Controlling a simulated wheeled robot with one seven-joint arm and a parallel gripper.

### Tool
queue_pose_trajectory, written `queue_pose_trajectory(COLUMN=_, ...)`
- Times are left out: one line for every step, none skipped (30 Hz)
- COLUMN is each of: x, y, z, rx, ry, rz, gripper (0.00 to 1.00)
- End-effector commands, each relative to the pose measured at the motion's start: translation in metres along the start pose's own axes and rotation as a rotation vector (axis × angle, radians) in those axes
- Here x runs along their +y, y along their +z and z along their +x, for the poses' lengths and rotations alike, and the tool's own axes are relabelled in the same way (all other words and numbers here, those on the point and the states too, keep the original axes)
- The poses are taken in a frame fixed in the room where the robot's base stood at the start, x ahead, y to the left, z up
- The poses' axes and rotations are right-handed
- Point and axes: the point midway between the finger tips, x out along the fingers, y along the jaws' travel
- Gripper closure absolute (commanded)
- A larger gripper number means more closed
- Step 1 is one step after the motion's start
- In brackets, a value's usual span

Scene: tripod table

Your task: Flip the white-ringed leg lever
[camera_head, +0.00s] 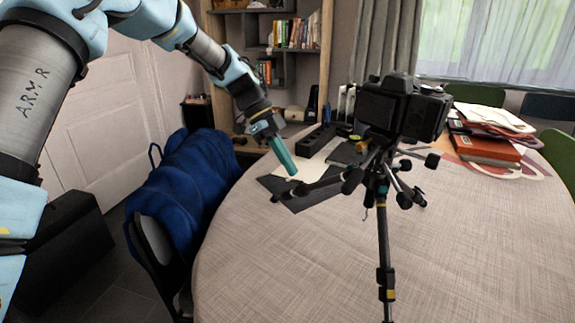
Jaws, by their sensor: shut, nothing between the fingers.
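A black tripod (383,220) stands on the round table with a black camera (400,108) on top. One dark leg (320,185) reaches left from the tripod towards my gripper. Another leg comes down towards the front, with yellow bands near its lower end. My gripper (291,170) has teal fingers, shut and empty, pointing down and right. Its tips are close to the left leg's outer part; I cannot tell whether they touch. A small pale spot (290,179) shows by the fingertips, too small to tell whether it is the white ring. The lever itself is not clear.
The round table (470,250) has free room at the front and right. A dark folder with papers (300,167) lies under the left leg. Red books (487,148) lie at the right back. A chair with a blue jacket (190,190) stands at the left edge.

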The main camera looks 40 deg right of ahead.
Motion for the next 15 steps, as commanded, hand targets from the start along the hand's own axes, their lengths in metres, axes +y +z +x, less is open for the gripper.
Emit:
queue_pose_trajectory(x=0.0000, y=0.0001, z=0.0000, rx=0.000, ry=0.000, rz=0.000, gripper=1.00)
queue_pose_trajectory(x=0.0001, y=0.0002, z=0.0001, rx=0.000, ry=0.000, rz=0.000, gripper=1.00)
queue_pose_trajectory(x=0.0001, y=0.0002, z=0.0001, rx=0.000, ry=0.000, rz=0.000, gripper=1.00)
queue_pose_trajectory(x=0.0000, y=0.0002, z=0.0001, rx=0.000, ry=0.000, rz=0.000, gripper=1.00)
queue_pose_trajectory(x=0.0000, y=0.0002, z=0.0001, rx=0.000, ry=0.000, rz=0.000, gripper=1.00)
queue_pose_trajectory(x=0.0001, y=0.0002, z=0.0001, rx=0.000, ry=0.000, rz=0.000, gripper=1.00)
queue_pose_trajectory(x=0.0000, y=0.0002, z=0.0001, rx=0.000, ry=0.000, rz=0.000, gripper=1.00)
queue_pose_trajectory(x=0.0001, y=0.0001, z=0.0001, rx=0.000, ry=0.000, rz=0.000, gripper=1.00)
queue_pose_trajectory(x=0.0000, y=-0.0003, z=0.0000, rx=0.000, ry=0.000, rz=0.000, gripper=1.00)
queue_pose_trajectory(x=0.0000, y=-0.0007, z=0.0000, rx=0.000, ry=0.000, rz=0.000, gripper=1.00)
queue_pose_trajectory(x=0.0001, y=-0.0012, z=-0.0001, rx=0.000, ry=0.000, rz=0.000, gripper=1.00)
queue_pose_trajectory(x=0.0001, y=-0.0020, z=-0.0002, rx=0.000, ry=0.000, rz=0.001, gripper=1.00)
queue_pose_trajectory(x=0.0001, y=-0.0027, z=-0.0002, rx=0.000, ry=0.000, rz=0.001, gripper=1.00)
queue_pose_trajectory(x=0.0001, y=-0.0035, z=-0.0003, rx=0.000, ry=0.000, rz=0.001, gripper=1.00)
queue_pose_trajectory(x=0.0002, y=-0.0045, z=-0.0004, rx=-0.001, ry=0.000, rz=0.001, gripper=1.00)
